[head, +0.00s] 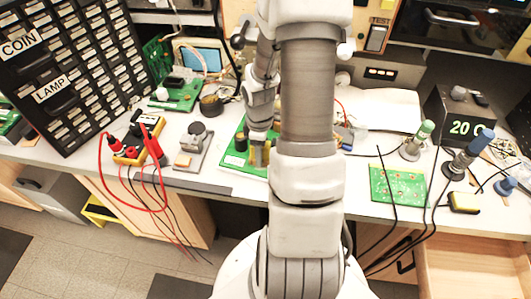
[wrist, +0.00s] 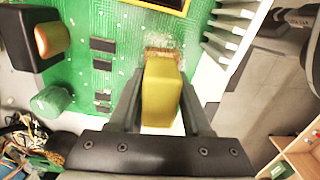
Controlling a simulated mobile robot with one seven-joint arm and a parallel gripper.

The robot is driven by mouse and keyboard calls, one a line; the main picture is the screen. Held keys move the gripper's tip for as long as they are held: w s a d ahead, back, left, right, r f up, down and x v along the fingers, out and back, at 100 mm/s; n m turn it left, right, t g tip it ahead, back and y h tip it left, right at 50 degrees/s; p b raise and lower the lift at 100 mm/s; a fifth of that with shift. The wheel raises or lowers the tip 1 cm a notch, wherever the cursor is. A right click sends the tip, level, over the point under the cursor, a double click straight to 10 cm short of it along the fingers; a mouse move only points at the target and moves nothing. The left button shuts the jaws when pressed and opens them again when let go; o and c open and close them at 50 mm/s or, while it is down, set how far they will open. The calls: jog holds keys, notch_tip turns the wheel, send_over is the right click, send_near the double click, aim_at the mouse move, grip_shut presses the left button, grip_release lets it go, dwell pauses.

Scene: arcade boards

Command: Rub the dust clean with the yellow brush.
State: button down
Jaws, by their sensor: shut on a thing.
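My gripper (wrist: 158,112) is shut on the yellow brush (wrist: 162,92), between its two dark fingers. The brush's brown bristle end (wrist: 163,54) points at the green circuit board (wrist: 85,75) and seems to touch it. Pale speckled dust (wrist: 168,42) lies on the board around the bristles. In the head view, my gripper (head: 259,150) is over the green board (head: 229,160) at the middle of the bench, and my arm hides much of this spot.
On the board stand a black part with an orange face (wrist: 52,40), a green cylinder (wrist: 52,101) and white fins (wrist: 222,45). A second green board (head: 397,185), soldering tools (head: 415,143) and cables lie right. A multimeter with red leads (head: 130,150) is left.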

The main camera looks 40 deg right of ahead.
jog(key=shift+w+a, duration=0.15)
jog(key=shift+s+d+f, duration=0.1)
jog(key=shift+s+d, duration=0.25)
jog(key=shift+s, duration=0.2)
jog(key=shift+s+d, duration=0.35)
jog(key=shift+s, duration=0.2)
jog(key=shift+a, duration=0.1)
jog(key=shift+w+a, duration=0.3)
jog(key=shift+w, duration=0.2)
jog(key=shift+w+a, duration=0.3)
jog(key=shift+w, duration=0.2)
jog(key=shift+d, duration=0.1)
jog(key=shift+s+d+p, duration=0.4)
jog(key=shift+s+d, duration=0.2)
jog(key=shift+s, duration=0.35)
